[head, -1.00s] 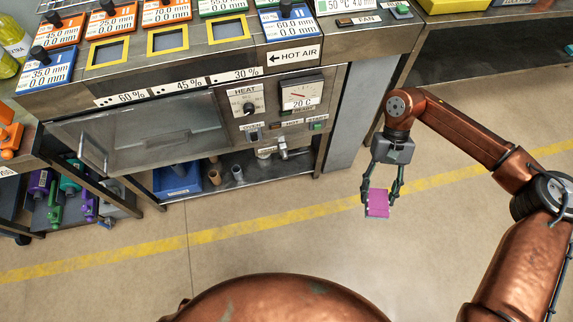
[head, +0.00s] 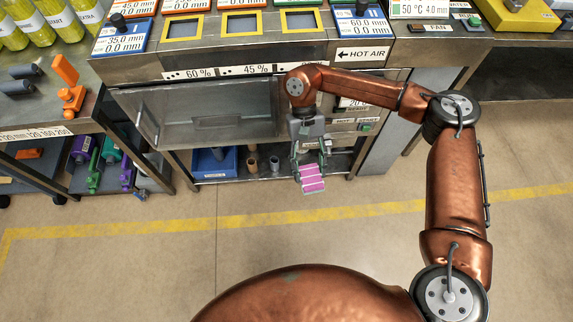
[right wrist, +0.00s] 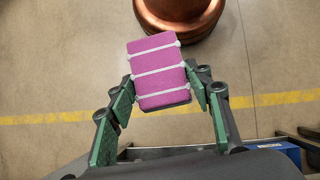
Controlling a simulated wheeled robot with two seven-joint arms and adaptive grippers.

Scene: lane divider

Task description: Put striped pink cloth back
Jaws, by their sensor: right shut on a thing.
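The striped pink cloth (head: 311,178) is a small pink block-like piece with pale stripes. My right gripper (head: 311,162) is shut on it, holding it above the floor in front of the oven cabinet. In the right wrist view the cloth (right wrist: 158,72) sits, slightly tilted, between the two green-padded fingers of the gripper (right wrist: 164,92). My left gripper is in neither view.
The oven door (head: 200,116) with its handle faces me on the left. A lower shelf holds a blue bin (head: 215,161) and small cups (head: 263,164). Orange tools (head: 68,85) lie on the left bench. The floor (head: 150,260) in front is clear.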

